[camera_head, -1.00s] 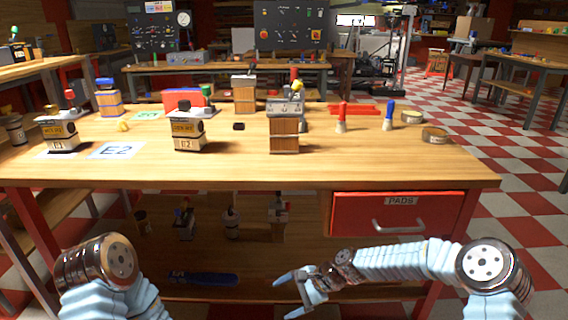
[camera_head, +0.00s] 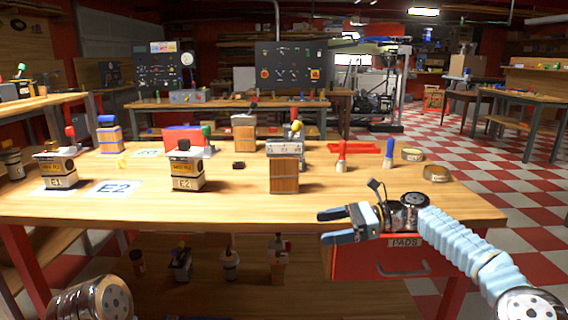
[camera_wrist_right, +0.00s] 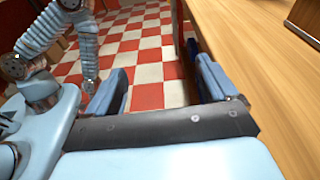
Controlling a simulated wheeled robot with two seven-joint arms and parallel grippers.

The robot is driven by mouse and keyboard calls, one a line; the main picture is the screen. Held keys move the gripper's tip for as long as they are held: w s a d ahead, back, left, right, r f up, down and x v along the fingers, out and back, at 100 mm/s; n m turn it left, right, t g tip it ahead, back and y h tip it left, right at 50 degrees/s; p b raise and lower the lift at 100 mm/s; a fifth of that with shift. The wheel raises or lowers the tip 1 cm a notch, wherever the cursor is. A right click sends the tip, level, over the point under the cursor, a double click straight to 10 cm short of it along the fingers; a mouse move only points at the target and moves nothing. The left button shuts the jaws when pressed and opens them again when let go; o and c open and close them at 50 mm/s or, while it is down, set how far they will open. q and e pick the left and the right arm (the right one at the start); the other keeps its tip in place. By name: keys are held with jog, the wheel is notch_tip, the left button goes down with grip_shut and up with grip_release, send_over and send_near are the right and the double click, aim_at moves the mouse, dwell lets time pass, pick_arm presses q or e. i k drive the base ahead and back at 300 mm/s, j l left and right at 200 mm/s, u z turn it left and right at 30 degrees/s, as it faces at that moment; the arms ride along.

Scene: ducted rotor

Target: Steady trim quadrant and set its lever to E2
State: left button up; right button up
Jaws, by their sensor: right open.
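No part in view is clearly named trim quadrant. A block with a wooden body and grey, marked top (camera_head: 284,172) stands upright mid-table, with a yellow knob (camera_head: 296,126) at its top. A dark-topped unit labelled E2 (camera_head: 186,171) stands left of it, and a similar unit labelled E1 (camera_head: 57,171) farther left. A white card marked E2 (camera_head: 115,188) lies flat between those units. My right gripper (camera_head: 328,226) is open and empty at the table's front edge, in front of the block and apart from it. My left gripper is out of view.
The workbench (camera_head: 240,209) is bare along its front. A red drawer marked PADS (camera_head: 375,262) is below my right gripper. A red-handled brush (camera_head: 341,157), a blue-handled brush (camera_head: 388,154) and round tins (camera_head: 436,173) stand at the right. A red tray (camera_head: 353,147) lies behind.

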aim_at(296, 126)
jog(key=i, duration=0.95)
